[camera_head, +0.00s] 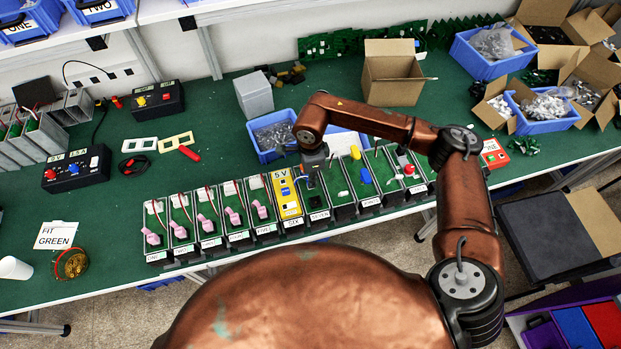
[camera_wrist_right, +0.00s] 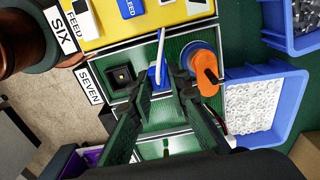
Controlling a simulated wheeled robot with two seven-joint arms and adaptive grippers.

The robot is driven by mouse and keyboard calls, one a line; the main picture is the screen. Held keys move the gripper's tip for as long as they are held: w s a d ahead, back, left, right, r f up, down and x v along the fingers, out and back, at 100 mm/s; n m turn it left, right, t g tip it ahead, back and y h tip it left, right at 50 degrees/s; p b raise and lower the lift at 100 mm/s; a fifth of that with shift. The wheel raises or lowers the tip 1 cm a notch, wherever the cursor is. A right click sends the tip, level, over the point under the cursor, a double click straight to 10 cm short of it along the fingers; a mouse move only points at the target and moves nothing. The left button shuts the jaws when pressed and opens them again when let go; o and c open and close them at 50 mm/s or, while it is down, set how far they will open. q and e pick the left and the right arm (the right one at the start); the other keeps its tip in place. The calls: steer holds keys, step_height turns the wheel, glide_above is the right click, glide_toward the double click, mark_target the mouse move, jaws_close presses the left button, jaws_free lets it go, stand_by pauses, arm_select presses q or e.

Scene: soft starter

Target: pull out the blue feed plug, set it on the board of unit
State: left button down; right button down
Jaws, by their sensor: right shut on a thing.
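My right gripper (camera_head: 312,178) reaches down over the unit just right of the yellow unit (camera_head: 286,194). In the right wrist view, my right gripper (camera_wrist_right: 157,88) is shut on the blue feed plug (camera_wrist_right: 155,76), between its dark fingertips. A pale lead rises from the plug toward the yellow unit, labelled SIX (camera_wrist_right: 61,32). The plug is over the green board (camera_wrist_right: 178,45) of the unit labelled SEVEN (camera_wrist_right: 90,87); I cannot tell whether it is still seated. My left gripper is not in view.
A black square socket (camera_wrist_right: 120,75) and a blue-and-orange round part (camera_wrist_right: 203,75) flank the fingers. Units with pink parts (camera_head: 233,216) stand left in the row. A blue bin (camera_head: 275,135) is behind.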

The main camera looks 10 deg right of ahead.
steer(key=shift+f, duration=0.15)
steer(key=c, duration=1.7)
jaws_free()
steer(key=shift+c, duration=0.2)
step_height(320, 180, up, 12)
